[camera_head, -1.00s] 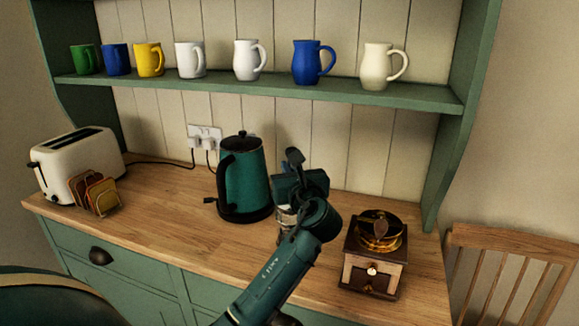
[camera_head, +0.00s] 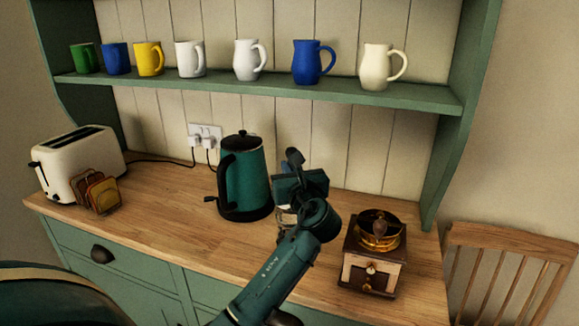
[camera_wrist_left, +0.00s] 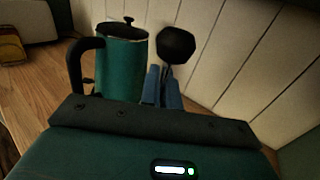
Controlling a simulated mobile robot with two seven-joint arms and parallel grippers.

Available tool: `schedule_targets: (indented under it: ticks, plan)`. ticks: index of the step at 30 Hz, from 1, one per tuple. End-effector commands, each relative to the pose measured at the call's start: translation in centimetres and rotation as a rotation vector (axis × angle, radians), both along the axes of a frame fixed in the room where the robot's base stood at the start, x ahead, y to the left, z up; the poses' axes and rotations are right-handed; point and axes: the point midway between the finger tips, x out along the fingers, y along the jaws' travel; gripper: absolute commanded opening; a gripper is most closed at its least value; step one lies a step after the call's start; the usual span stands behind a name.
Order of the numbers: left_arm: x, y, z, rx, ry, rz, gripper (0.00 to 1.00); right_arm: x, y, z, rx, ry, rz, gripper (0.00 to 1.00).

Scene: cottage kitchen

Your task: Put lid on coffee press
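The coffee press (camera_head: 284,219) stands on the wooden counter right of the kettle, mostly hidden behind my left gripper; only a strip of its glass and metal side shows. My left gripper (camera_wrist_left: 164,74) has its blue fingers close together. A black rounded piece (camera_wrist_left: 176,45), which looks like the lid, is at their tips. In the head view the lid (camera_head: 294,156) is a small dark tilted shape above my left gripper (camera_head: 297,172). Whether the lid touches the press is hidden. My right gripper is not in view.
A green kettle (camera_head: 244,180) stands close left of the press. A coffee grinder (camera_head: 371,262) stands to the right. A toaster (camera_head: 78,160) and toast rack (camera_head: 97,192) are at the far left. A shelf (camera_head: 270,88) with several mugs runs above. The counter's front left is clear.

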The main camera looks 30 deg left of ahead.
Motion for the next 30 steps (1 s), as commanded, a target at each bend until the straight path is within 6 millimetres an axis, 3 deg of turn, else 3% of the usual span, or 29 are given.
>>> schedule_targets:
  ticks: [30]
  plan:
    - [0.0,0.0,-1.0,0.001,-0.001,-0.001,0.0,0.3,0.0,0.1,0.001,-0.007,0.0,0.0]
